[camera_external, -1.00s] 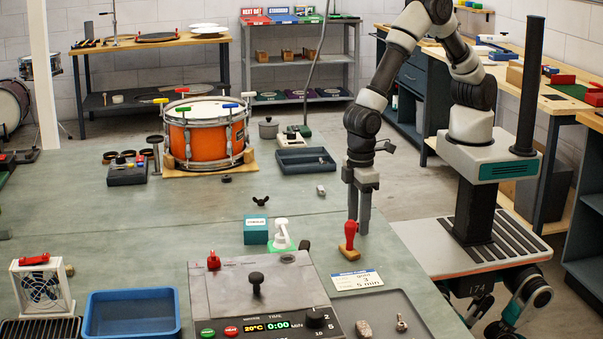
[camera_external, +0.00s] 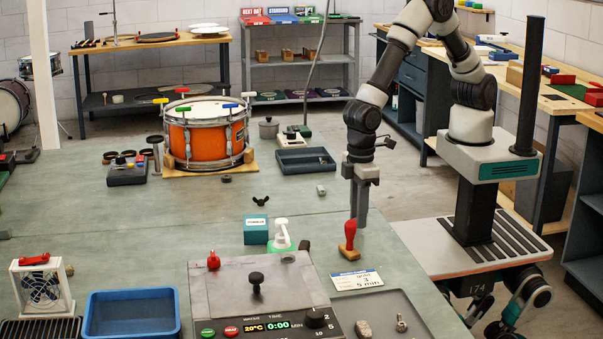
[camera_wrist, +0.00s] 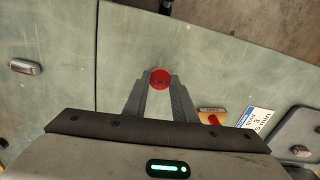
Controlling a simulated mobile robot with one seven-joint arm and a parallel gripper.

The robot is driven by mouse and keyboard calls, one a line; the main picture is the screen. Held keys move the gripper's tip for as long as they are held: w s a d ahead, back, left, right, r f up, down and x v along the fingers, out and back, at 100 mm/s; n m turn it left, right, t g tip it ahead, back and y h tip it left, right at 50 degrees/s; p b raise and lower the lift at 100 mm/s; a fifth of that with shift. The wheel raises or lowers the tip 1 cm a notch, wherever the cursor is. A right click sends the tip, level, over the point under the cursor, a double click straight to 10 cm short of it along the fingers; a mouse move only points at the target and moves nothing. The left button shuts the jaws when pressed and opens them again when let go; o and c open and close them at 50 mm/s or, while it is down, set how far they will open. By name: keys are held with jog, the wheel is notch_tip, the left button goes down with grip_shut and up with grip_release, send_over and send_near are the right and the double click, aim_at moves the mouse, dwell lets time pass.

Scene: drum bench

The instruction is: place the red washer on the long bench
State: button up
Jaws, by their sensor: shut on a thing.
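The red washer (camera_wrist: 160,79) shows in the wrist view as a small red disc with a dark centre. It sits between the tips of my gripper (camera_wrist: 159,85), and the two fingers are shut on it. In the external view my gripper (camera_external: 360,224) points down near the right edge of the long bench (camera_external: 190,215), which has a grey-green top. I cannot make out the washer in that view. Whether the washer touches the bench top I cannot tell; bench surface lies behind it in the wrist view.
A control box (camera_external: 258,290) and a green-and-white dispenser (camera_external: 281,236) stand to the left. Open bench top lies farther left.

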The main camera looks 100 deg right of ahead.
notch_tip(320, 180, up, 9)
jog(key=d+r+p, duration=0.2)
jog(key=d+p, duration=0.1)
jog(key=d, duration=0.7)
jog(key=d+r+m+p, duration=0.1)
jog(key=d+p, duration=0.3)
jog(key=d, duration=0.7)
jog(key=shift+d+r, duration=0.25)
jog(key=shift+r, duration=0.65)
